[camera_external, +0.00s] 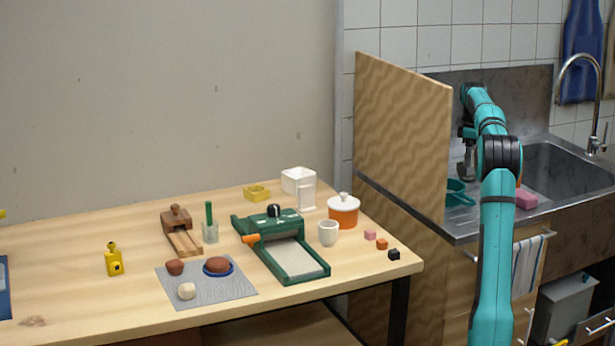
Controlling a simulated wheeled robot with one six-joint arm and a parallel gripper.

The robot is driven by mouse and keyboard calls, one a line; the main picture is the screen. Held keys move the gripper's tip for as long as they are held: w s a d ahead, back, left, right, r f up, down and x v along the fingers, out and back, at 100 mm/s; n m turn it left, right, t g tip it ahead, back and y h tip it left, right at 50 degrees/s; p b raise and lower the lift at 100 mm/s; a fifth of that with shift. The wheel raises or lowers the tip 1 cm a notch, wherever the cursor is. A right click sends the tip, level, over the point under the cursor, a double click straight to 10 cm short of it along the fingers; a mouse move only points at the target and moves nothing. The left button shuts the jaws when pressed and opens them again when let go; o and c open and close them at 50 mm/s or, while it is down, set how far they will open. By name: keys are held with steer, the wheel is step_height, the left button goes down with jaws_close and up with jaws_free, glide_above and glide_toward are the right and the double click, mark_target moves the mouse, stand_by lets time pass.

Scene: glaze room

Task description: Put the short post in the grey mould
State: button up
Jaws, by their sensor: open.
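I cannot pick out a clearly grey mould. A pale, open-topped square box (294,184) stands at the back of the wooden table, and a low yellow mould-like piece (257,193) lies to its left. A small upright white block (306,199) stands just in front of the pale box; I cannot tell whether it is the short post. A green upright stick (209,212) stands in a clear glass. My gripper (466,168) hangs over the sink area at right, away from the table. It is open, small and partly hidden by my arm; I see nothing held in it.
A green slab roller (318,279), orange lidded pot (343,216), white cup (328,232) and small cubes (382,244) crowd the table's right side. A tall wooden panel (405,130) stands between table and sink.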

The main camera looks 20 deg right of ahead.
step_height(320, 180, up, 13)
stand_by(0.6)
steer(key=shift+r, duration=0.1)
